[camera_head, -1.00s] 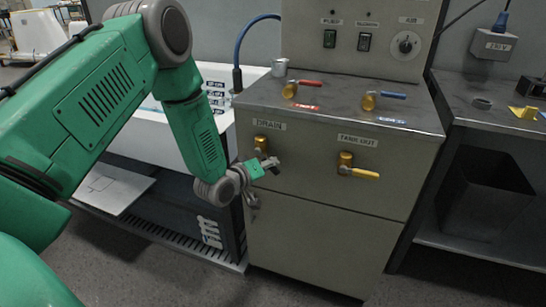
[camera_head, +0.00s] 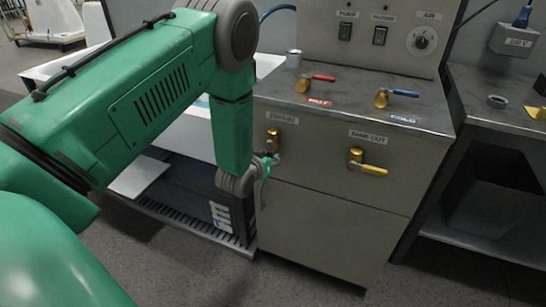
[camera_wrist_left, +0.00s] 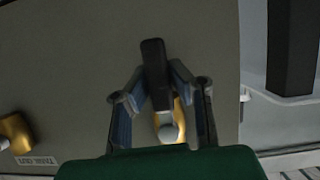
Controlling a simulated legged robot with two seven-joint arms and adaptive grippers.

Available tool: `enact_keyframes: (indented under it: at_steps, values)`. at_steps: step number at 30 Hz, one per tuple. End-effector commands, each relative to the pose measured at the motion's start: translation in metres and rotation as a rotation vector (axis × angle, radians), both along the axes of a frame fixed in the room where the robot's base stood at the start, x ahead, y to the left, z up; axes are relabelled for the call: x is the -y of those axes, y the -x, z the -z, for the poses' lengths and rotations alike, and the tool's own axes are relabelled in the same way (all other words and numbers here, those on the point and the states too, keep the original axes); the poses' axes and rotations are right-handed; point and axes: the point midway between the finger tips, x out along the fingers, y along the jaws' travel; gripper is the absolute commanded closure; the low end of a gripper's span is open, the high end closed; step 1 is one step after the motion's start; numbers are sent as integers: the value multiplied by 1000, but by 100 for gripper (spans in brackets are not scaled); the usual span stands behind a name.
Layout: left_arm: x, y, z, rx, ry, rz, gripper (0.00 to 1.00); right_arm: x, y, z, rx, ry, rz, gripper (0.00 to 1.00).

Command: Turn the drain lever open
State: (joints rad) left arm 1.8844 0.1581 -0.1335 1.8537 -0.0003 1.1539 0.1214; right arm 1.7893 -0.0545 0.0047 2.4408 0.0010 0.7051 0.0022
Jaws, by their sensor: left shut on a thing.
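The drain lever has a brass valve body (camera_head: 274,135) on the cabinet front, just under the DRAIN label (camera_head: 283,120). In the left wrist view its dark handle (camera_wrist_left: 154,62) stands between my two finger pads, with the brass body (camera_wrist_left: 178,115) behind. My left gripper (camera_head: 270,161) is at this lever, and it also shows in the left wrist view (camera_wrist_left: 154,82), shut on the handle. In the head view my wrist and fingers hide most of the handle. My right gripper is not in view.
The TANK OUT valve with a yellow lever (camera_head: 373,170) is right of the drain valve. A white tub (camera_head: 190,124) stands left, partly behind my arm.

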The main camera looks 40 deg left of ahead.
Motion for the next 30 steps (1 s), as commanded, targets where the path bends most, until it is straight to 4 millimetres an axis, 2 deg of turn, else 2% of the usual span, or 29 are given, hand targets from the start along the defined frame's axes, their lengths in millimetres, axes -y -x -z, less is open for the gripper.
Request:
enact_keyframes:
  at_steps: [19,20,21,22,30]
  values:
    - [-3,3,2,-19,-48,0,100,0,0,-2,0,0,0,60]
    - [-3,3,3,-19,-48,0,78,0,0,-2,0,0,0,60]
    - [-3,3,2,-19,-48,0,64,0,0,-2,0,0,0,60]
    - [-3,3,2,-18,-48,0,62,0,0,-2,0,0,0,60]
    - [-2,1,1,-14,-47,1,62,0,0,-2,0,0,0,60]
